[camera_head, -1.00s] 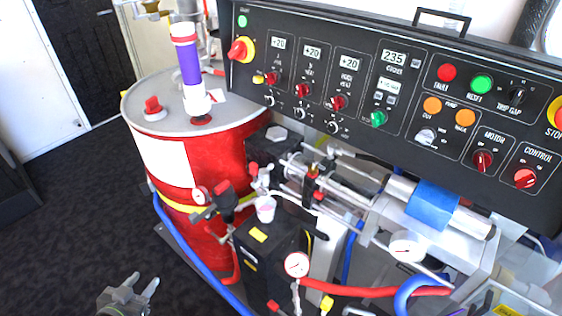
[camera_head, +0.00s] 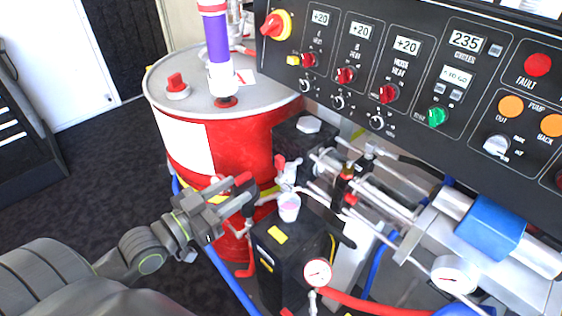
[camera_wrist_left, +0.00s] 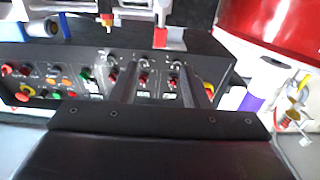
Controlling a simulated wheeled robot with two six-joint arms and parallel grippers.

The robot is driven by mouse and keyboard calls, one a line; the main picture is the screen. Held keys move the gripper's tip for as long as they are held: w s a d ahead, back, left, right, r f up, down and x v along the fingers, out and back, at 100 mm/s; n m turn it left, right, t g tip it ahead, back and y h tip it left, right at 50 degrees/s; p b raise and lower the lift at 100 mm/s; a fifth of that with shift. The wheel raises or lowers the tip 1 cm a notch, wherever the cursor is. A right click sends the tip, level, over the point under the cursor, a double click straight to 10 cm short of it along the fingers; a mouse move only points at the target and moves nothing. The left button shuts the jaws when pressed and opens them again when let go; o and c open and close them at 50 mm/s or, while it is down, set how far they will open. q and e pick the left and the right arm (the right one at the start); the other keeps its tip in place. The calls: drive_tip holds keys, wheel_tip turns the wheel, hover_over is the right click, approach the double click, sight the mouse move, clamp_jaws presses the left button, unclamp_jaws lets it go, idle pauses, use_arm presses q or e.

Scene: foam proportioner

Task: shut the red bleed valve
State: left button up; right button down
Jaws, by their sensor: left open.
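Two small red handles show in the head view, and I cannot tell which one is the bleed valve. One red handle (camera_head: 280,161) tops a small pale valve above a cup (camera_head: 289,207). The other red handle (camera_head: 243,179) sits on a dark fitting in front of the red drum. My left gripper (camera_head: 234,197) is open, with its fingertips beside that second handle; I cannot tell whether they touch it. In the left wrist view the two dark fingers (camera_wrist_left: 156,85) stand apart with nothing visible between them. My right gripper is in no view.
The red drum (camera_head: 245,150) stands behind my left gripper. The black control panel (camera_head: 420,70) overhangs at the back right. A black box (camera_head: 282,265), a pressure gauge (camera_head: 318,272) and hoses crowd the right. The dark floor at the left is free.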

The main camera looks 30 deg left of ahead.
sight(277, 163)
use_arm(q)
drive_tip(key=x, duration=1.4)
drive_tip(key=shift+s, duration=0.1)
clamp_jaws()
